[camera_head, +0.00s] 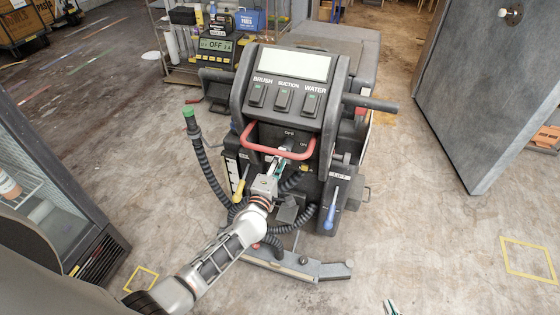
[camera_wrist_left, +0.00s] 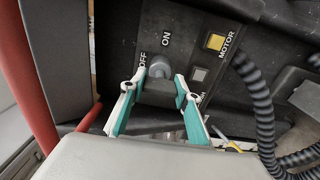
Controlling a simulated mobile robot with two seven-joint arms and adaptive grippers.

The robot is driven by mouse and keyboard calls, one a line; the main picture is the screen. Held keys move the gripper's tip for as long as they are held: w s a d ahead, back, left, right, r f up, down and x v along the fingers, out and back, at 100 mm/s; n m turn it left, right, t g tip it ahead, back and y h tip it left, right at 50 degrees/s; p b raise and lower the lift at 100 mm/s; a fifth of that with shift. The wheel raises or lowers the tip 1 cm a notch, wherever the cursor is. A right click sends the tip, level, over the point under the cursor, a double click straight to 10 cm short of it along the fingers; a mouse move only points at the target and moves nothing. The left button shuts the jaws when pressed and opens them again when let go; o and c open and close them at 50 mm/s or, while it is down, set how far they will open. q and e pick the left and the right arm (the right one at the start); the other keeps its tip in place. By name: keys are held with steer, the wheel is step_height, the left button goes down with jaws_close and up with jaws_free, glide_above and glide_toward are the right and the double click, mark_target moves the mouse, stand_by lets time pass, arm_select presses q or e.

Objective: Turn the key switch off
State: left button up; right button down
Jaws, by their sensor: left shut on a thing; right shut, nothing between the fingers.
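The key switch (camera_wrist_left: 159,69) is a grey rounded knob on the dark panel of the floor scrubber (camera_head: 290,67), beside the white words OFF and ON. In the left wrist view it lies between the green-and-white fingers of my left gripper (camera_wrist_left: 160,82), which is shut on it. In the head view my left gripper (camera_head: 279,160) reaches in below the red handle bar, and the gripper mostly hides the switch. My right gripper (camera_head: 391,307) is shut and empty above the floor at the bottom edge, with only its fingertips in view.
The red handle bar (camera_head: 272,153) crosses close above my left gripper. A black corrugated hose (camera_head: 207,165) and a blue-handled lever (camera_head: 331,216) flank the panel. A square MOTOR button (camera_wrist_left: 215,42) sits beside the switch. Open floor lies to the right.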

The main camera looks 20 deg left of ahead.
arm_select(q)
steer(key=o, duration=1.1)
steer(key=shift+o, duration=0.2)
steer(key=s, duration=1.2)
steer(key=shift+a, duration=0.2)
steer(key=s+f+m+g+h, duration=0.1)
steer(key=s+f+m+g, duration=0.2)
steer(key=s+m, duration=0.7)
steer(key=s+f+m+g+h, duration=0.1)
steer(key=s+f+m+g, duration=0.3)
steer(key=s+f+m, duration=0.3)
steer(key=s+m, duration=0.3)
steer(key=m, duration=0.2)
steer(key=shift+s+f, duration=0.35)
steer(key=shift+s, duration=0.05)
